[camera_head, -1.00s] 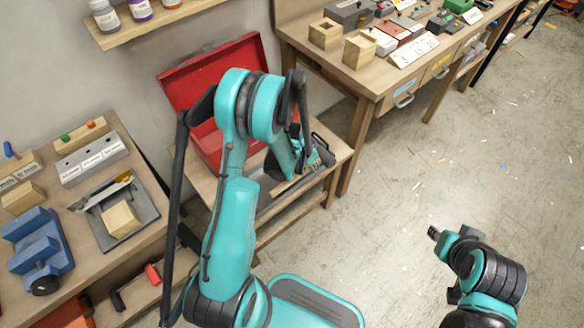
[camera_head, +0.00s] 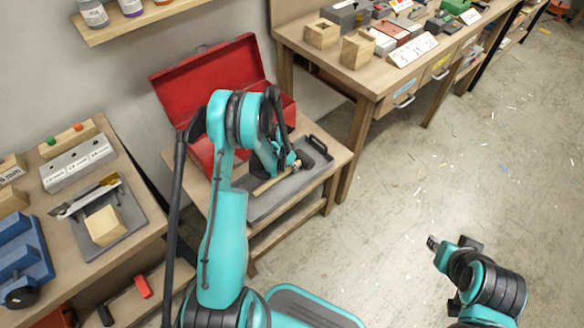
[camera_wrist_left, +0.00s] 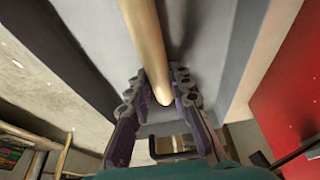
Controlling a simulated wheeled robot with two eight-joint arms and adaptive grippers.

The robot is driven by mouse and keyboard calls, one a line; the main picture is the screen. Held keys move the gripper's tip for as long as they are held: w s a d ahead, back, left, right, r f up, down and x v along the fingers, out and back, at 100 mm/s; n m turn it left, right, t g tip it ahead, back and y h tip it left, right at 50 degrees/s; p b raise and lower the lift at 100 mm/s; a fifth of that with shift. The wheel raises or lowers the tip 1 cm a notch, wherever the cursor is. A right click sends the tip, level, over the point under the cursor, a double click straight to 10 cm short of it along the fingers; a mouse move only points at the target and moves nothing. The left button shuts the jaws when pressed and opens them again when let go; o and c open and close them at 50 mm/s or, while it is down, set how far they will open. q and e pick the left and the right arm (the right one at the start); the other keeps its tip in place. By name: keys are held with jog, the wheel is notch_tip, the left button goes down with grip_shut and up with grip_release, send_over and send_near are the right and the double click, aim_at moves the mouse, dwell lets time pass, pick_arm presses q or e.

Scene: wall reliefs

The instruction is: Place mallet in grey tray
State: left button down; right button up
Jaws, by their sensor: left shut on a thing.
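The mallet's pale wooden handle (camera_head: 270,184) shows over the grey tray (camera_head: 290,190), which lies on a small wooden table beside the open red toolbox. My left gripper (camera_head: 294,164) is at the handle's far right end, shut on the mallet. In the left wrist view the handle (camera_wrist_left: 147,45) runs up from between the fingers (camera_wrist_left: 160,92), above the grey tray floor (camera_wrist_left: 205,50). I cannot make out the mallet's head clearly, nor whether the mallet touches the tray. My right gripper (camera_head: 433,242) is over the bare floor at the right, small in view, empty-looking.
The red toolbox (camera_head: 205,82) stands open behind the tray, close to my left arm. A tray handle (camera_head: 318,145) rises at the tray's far end. A workbench (camera_head: 85,230) with a wooden block and blue vise is at left. Another bench (camera_head: 375,78) stands behind right.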

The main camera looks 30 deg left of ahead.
pick_arm(q)
jog(key=c, duration=1.4)
grip_release()
jog(key=shift+o, duration=0.2)
jog(key=p+v, duration=0.5)
jog(key=v, duration=0.7)
notch_tip(320, 180, up, 17)
jog(key=n+t+y, duration=0.1)
jog(key=n, duration=0.1)
send_over(284, 172)
jog(key=s+d, duration=0.6)
jog(key=d, duration=0.2)
jog(key=s+d+r+n+t, duration=0.1)
jog(key=s+d+r, duration=0.2)
jog(key=s, duration=0.4)
jog(key=s+d+r+n+t, duration=0.1)
jog(key=s+d+r, duration=0.2)
jog(key=s, duration=0.4)
jog(key=shift+s+d+r+n+t+y, duration=0.2)
jog(key=shift+d+r+n+t+y, duration=0.1)
jog(key=shift+d+r, duration=0.1)
